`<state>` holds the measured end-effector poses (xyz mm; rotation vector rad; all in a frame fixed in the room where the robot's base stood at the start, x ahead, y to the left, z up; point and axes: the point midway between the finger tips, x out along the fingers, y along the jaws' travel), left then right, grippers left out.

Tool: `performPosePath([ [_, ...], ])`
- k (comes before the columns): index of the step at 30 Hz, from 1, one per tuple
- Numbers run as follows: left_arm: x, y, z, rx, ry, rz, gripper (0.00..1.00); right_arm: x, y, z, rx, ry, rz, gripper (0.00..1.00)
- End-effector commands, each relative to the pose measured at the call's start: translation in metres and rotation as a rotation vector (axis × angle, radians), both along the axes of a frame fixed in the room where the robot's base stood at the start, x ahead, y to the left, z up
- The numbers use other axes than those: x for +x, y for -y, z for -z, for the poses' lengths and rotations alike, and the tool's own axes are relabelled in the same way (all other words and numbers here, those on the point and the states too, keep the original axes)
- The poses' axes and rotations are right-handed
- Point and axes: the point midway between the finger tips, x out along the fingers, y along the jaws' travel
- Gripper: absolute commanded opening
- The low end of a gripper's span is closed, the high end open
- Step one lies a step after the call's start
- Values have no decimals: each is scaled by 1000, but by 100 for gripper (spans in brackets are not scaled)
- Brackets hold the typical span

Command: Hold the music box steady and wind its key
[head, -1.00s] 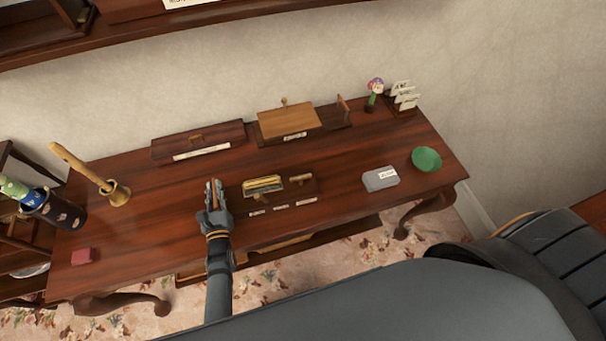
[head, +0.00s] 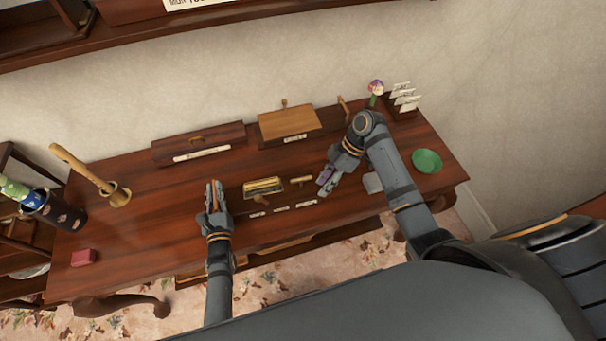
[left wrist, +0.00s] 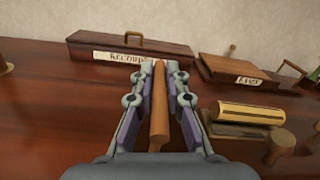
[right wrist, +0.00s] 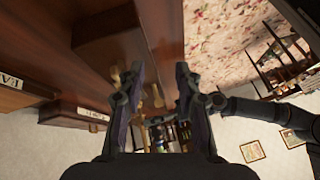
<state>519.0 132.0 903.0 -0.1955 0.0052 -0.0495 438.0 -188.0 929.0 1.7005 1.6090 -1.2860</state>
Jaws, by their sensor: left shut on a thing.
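A wooden box with a light lid (head: 287,122) stands at the back of the table, a small brass knob or key (head: 284,102) rising behind it. It also shows in the left wrist view (left wrist: 235,70); which thing is the music box is not certain. In front is a dark stand with a gold cylinder (head: 263,187), also in the left wrist view (left wrist: 250,113). My left gripper (head: 212,187) is left of this stand, shut on a slim wooden rod (left wrist: 159,105). My right gripper (head: 326,182) is right of the stand, above the table, its fingers apart and empty in the right wrist view (right wrist: 160,75).
A long labelled box (head: 198,143) stands at the back left. A grey box (head: 372,183), partly behind my right arm, and a green bowl (head: 427,161) are on the right.

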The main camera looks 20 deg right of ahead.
Motion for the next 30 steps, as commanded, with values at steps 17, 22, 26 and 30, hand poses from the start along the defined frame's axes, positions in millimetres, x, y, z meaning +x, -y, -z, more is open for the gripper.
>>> performPosePath([
  [17,0,0,0,0,0,0,0,56,-10,-70,-126,246,-177,34],
  [22,0,0,0,0,0,0,0,56,-26,-35,-125,244,-177,34],
  [26,0,0,0,0,0,0,0,57,-36,-8,-126,244,-177,34],
  [30,0,0,0,-1,0,0,0,58,-45,13,-127,246,-177,34],
])
